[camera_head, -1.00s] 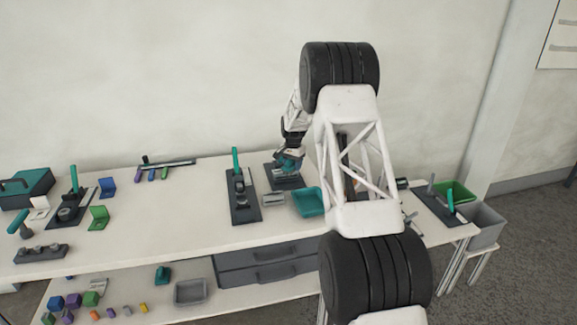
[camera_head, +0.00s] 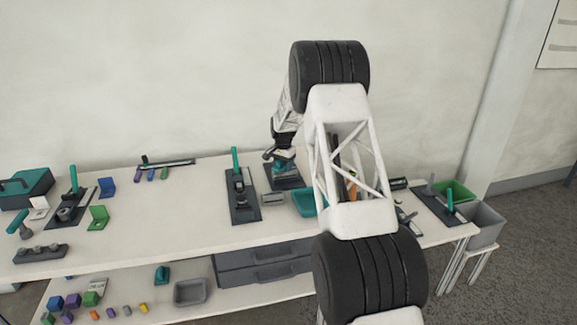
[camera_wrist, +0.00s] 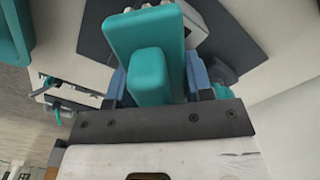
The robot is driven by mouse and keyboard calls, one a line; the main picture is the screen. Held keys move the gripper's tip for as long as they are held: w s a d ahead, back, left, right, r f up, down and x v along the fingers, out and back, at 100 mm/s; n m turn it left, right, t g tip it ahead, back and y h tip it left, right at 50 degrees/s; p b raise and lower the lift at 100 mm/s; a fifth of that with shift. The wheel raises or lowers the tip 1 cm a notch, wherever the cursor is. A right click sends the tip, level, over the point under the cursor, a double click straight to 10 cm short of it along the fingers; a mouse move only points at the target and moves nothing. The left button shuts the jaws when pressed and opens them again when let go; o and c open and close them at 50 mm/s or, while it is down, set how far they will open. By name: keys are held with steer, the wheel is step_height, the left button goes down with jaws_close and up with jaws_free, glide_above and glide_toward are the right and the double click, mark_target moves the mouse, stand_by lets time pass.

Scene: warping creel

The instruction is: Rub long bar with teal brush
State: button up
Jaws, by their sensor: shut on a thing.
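The teal brush (camera_wrist: 150,45) fills the middle of the wrist view, and its handle block sits between the two blue fingers of my gripper (camera_wrist: 155,85). My gripper is shut on it. In the head view my gripper (camera_head: 280,160) is over the dark plate (camera_head: 290,184) near the back of the table, with the teal brush (camera_head: 283,167) low beneath it. A pale grey block-like fixture (camera_wrist: 193,22) shows just beyond the brush in the wrist view. I cannot tell whether the brush touches it, and I cannot pick out the long bar for sure.
A teal tray (camera_head: 304,202) and a small grey block (camera_head: 272,199) lie close by. A dark board with an upright teal handle (camera_head: 236,160) stands to the left. Green and grey bins (camera_head: 484,226) are at the right end. The table's left-centre is mostly clear.

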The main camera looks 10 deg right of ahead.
mark_target(276, 166)
steer(key=a, duration=0.3)
steer(key=shift+a, duration=0.15)
step_height(276, 166, up, 8)
stand_by(0.6)
steer(key=shift+a, duration=0.1)
stand_by(0.4)
